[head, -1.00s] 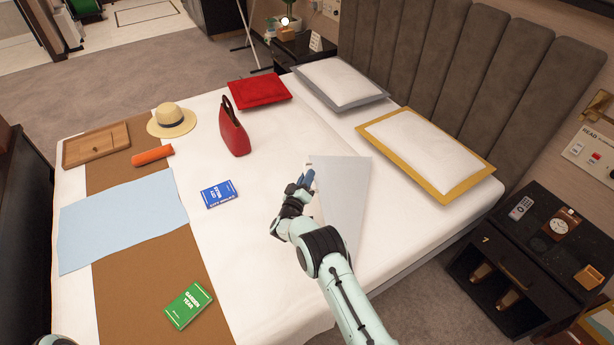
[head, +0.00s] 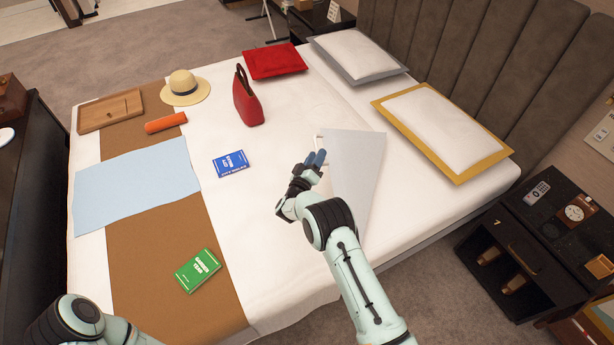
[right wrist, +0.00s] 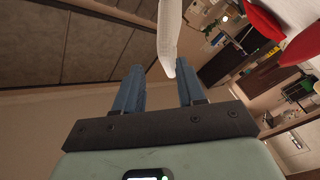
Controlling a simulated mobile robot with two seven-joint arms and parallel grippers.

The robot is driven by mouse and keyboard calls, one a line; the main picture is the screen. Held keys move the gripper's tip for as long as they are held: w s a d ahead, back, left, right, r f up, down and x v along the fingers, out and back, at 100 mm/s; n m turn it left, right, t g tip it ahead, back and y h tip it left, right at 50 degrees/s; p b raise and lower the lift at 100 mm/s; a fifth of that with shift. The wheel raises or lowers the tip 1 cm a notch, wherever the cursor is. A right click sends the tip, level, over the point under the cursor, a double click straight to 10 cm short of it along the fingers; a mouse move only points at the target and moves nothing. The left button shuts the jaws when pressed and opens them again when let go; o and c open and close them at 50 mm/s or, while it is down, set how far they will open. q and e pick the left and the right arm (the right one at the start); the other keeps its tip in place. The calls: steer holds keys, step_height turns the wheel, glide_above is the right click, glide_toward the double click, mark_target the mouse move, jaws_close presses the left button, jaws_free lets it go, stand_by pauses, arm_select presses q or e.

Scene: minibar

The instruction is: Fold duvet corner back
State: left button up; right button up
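The white duvet (head: 262,232) covers the bed. Its near corner is turned back as a pale grey triangular flap (head: 356,172) in front of the yellow-edged pillow. My right gripper (head: 317,158) is just left of the flap's far edge in the head view. In the right wrist view its two blue fingers (right wrist: 158,82) stand apart with an open gap. A white strip of cloth (right wrist: 169,35) hangs beyond the fingertips, near the right-hand finger; I cannot tell whether they touch. My left arm shows at the lower left, with its gripper out of view.
A red handbag (head: 248,98), blue book (head: 230,164), green book (head: 198,270), straw hat (head: 184,88), orange roll (head: 166,122) and wooden tray (head: 110,111) lie on the bed. A black nightstand (head: 520,255) stands at right.

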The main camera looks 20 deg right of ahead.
arm_select(q)
steer(key=shift+s+f+b, duration=0.4)
steer(key=shift+f, duration=0.2)
steer(key=shift+s+f+b, duration=0.35)
steer(key=shift+f+b, duration=0.05)
steer(key=shift+f, duration=0.2)
arm_select(e)
steer(key=v, duration=1)
steer(key=shift+d+f, duration=0.2)
